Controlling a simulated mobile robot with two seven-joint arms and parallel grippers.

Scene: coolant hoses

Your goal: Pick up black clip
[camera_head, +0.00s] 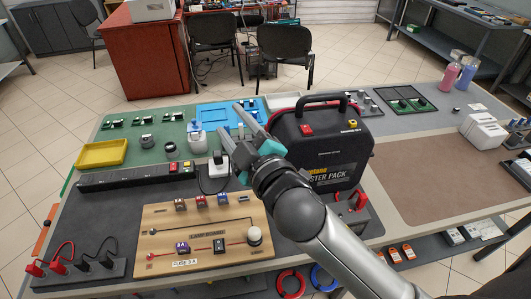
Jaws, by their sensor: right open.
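Black clips (106,259) sit on a dark base strip (112,272) at the table's front left corner, with a black lead looping up from them. Red clips (35,268) sit beside them on the same strip, with a red lead. My right gripper (230,118) is open over the middle of the table, in front of the booster pack, with nothing seen between its fingers. It is well apart from the black clips, up and to the right of them. My left gripper is not in view.
A black booster pack (335,150) stands beside my right arm. A wooden fuse board (170,218) lies between the clips and my arm. A long black power strip (130,178), a yellow tray (102,154) and a blue tray (214,113) lie behind. A brown mat (440,175) at right is mostly bare.

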